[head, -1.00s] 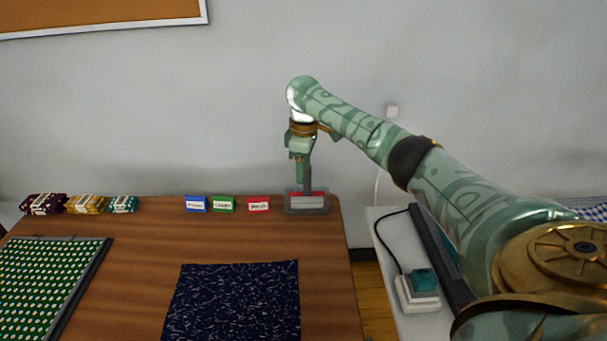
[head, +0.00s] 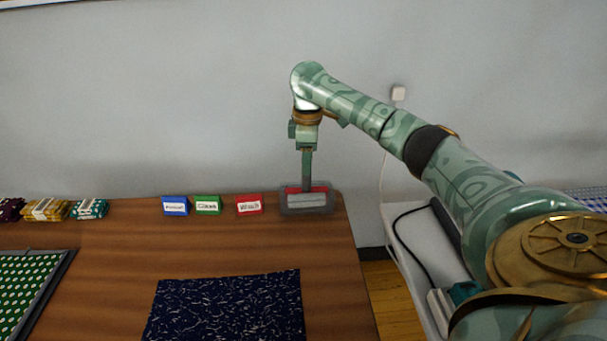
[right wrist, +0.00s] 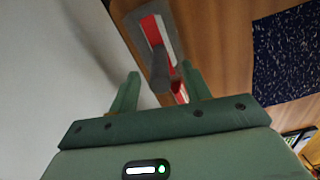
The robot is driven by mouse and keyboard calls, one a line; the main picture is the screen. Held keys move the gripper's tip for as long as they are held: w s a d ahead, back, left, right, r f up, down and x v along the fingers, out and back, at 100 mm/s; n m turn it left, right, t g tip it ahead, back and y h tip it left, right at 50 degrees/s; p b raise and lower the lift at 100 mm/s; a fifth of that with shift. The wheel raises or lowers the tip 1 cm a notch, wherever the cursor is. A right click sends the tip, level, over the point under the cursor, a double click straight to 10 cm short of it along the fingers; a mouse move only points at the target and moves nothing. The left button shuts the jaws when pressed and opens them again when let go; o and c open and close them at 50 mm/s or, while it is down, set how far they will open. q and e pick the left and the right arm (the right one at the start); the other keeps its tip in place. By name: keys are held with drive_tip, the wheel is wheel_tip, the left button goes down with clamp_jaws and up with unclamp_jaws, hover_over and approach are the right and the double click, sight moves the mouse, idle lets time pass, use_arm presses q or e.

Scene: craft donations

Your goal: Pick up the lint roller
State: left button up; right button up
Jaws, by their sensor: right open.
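A grey tray-like holder with red in it (head: 325,208) sits at the back right corner of the wooden table. In the right wrist view a dark grey handle (right wrist: 159,72), which looks like the lint roller's, rises from it toward me. My right gripper (head: 307,176) points down over the holder. In the right wrist view its two green fingers (right wrist: 160,70) are apart, with the handle between or just beyond their tips. I cannot tell whether they touch it. The roller's head is hard to make out. My left gripper is not in view.
Blue (head: 175,206), green (head: 208,205) and red (head: 250,204) label cards stand left of the holder. Bundled fabrics (head: 45,210) lie at the far left. A dark blue patterned cloth (head: 230,308) lies in front. A wall is close behind the table (head: 110,260).

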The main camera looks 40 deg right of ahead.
sight(307, 181)
drive_tip(key=f+b, duration=0.4)
drive_tip(key=f, duration=0.1)
drive_tip(key=shift+w+f+b, duration=0.2)
drive_tip(key=shift+f+b, duration=0.1)
drive_tip(key=shift+f, duration=0.05)
drive_tip(key=shift+r, duration=0.25)
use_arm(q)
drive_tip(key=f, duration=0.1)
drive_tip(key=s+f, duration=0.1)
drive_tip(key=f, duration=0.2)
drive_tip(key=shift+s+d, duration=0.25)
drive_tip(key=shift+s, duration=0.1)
use_arm(e)
clamp_jaws()
use_arm(q)
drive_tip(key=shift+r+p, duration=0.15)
drive_tip(key=shift+p, duration=0.15)
use_arm(e)
drive_tip(key=shift+r, duration=0.2)
